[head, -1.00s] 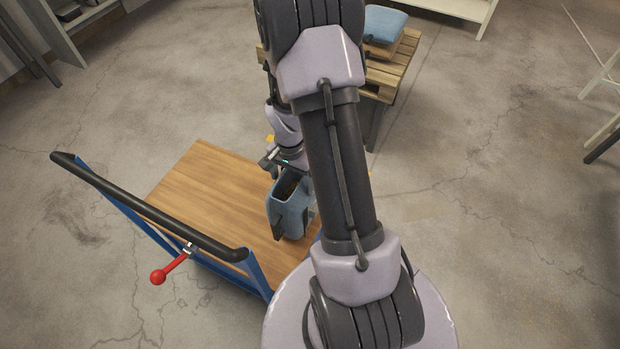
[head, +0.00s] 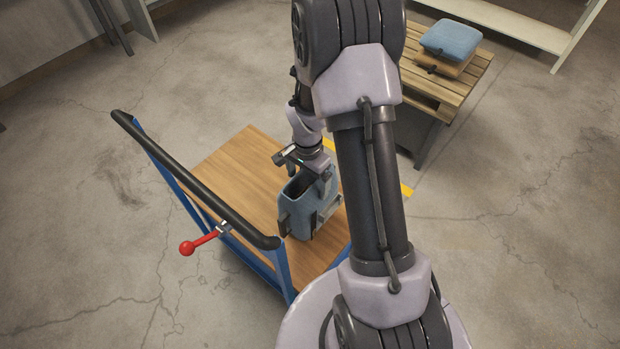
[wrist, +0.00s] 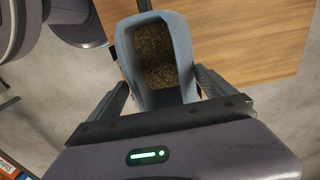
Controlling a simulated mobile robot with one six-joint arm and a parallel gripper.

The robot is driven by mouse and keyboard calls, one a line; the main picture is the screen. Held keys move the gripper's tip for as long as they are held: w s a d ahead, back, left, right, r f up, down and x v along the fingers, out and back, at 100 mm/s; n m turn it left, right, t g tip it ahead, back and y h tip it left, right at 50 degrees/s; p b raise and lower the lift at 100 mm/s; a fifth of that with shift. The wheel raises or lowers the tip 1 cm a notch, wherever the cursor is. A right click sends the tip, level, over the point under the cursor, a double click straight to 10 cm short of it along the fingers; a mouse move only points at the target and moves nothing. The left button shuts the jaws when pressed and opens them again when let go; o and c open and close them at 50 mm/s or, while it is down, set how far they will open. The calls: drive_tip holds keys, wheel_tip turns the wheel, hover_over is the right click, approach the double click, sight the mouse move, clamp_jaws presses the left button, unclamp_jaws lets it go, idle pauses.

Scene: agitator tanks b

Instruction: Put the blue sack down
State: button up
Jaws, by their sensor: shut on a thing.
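The blue sack (head: 312,220) is open at the top, and brown grain shows inside it in the wrist view (wrist: 158,55). My gripper (head: 306,205) is shut on it, with one finger on each side, as the wrist view also shows (wrist: 160,84). The sack looks roughly upright, over the wooden deck of the cart (head: 230,180), near the deck's right side. I cannot tell whether its bottom touches the deck.
The cart has a black push bar (head: 190,180) and a red-knobbed lever (head: 188,248) on its left. Concrete floor lies open around the cart.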

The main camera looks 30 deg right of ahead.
drive_tip(key=shift+f+b, duration=0.5)
drive_tip(key=shift+f, duration=0.55)
drive_tip(key=shift+f, duration=0.15)
drive_tip(key=o, duration=1.7)
drive_tip(key=s+a+r+n+t+p, duration=0.1)
drive_tip(key=a+r+n+p, duration=0.15)
drive_tip(key=r, duration=0.95)
drive_tip(key=s+a+r+n+t+p, duration=0.1)
drive_tip(key=a+r+p, duration=0.15)
drive_tip(key=r, duration=1.05)
drive_tip(key=s+a+r+n+t, duration=0.1)
drive_tip(key=s+a+r+n, duration=0.1)
drive_tip(key=s, duration=0.3)
drive_tip(key=s+a+r+n+t+y, duration=0.1)
drive_tip(key=s+a+r+n, duration=0.1)
drive_tip(key=s+a+r, duration=0.3)
drive_tip(key=s+a+r+n+t+y, duration=0.1)
drive_tip(key=s+a+r+n, duration=0.1)
drive_tip(key=s+a+r, duration=0.2)
drive_tip(key=shift+s+r+t, duration=0.15)
drive_tip(key=shift+s+t, duration=0.25)
drive_tip(key=shift+s, duration=0.3)
